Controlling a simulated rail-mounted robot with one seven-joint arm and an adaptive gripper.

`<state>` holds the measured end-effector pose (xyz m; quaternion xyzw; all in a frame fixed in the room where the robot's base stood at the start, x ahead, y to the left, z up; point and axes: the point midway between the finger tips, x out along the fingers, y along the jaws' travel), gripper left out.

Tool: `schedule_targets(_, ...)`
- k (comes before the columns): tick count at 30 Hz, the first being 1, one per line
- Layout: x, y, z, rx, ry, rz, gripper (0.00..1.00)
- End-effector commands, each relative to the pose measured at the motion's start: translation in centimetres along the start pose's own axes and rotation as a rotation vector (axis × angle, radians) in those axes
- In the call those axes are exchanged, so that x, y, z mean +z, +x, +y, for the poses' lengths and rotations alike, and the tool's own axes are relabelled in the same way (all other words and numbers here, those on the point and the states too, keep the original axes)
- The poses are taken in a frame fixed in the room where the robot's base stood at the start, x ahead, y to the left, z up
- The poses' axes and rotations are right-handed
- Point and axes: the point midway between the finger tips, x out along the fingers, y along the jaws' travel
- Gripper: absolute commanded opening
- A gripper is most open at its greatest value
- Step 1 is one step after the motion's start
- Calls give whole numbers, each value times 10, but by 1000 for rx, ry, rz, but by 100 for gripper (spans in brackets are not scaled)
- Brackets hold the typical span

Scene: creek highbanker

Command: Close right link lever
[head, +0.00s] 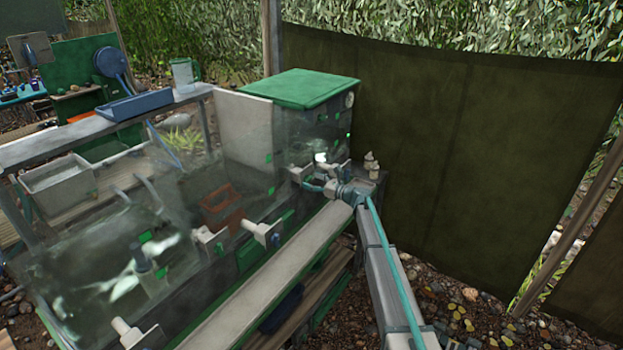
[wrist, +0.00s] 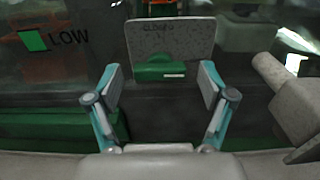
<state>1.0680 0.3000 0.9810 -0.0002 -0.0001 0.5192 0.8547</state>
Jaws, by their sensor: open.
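My gripper (wrist: 160,76) is open and empty in the wrist view, one finger on each side. Between and beyond the fingers is a green block (wrist: 160,72) in front of a speckled grey plate (wrist: 170,38) with small, hard-to-read lettering. I cannot tell whether the fingers touch either. A pale grey round-ended lever (wrist: 285,92) is to the right, outside the fingers. In the head view my gripper (head: 316,186) is at the right end of the clear-walled tank. White levers (head: 262,231) (head: 207,236) stick out along its front. I cannot tell which is the right link lever.
A pale ledge (head: 275,270) runs along the tank's front. A green-lidded box (head: 305,88) stands behind my gripper. A dark cloth screen (head: 430,150) closes off the right. Another white lever (head: 128,332) is at lower left.

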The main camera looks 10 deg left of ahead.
Motion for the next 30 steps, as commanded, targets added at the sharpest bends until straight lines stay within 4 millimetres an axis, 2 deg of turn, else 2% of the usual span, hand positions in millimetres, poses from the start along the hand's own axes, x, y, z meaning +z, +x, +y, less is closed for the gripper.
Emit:
schedule_targets(4, 0, 7, 0, 0, 0, 0, 81)
schedule_targets(12, -1, 7, 0, 0, 0, 0, 80)
schedule_targets(21, -1, 7, 0, 0, 0, 0, 30)
schedule_targets(23, -1, 7, 0, 0, 0, 0, 21)
schedule_targets(30, -2, 7, 0, 0, -17, 0, 21)
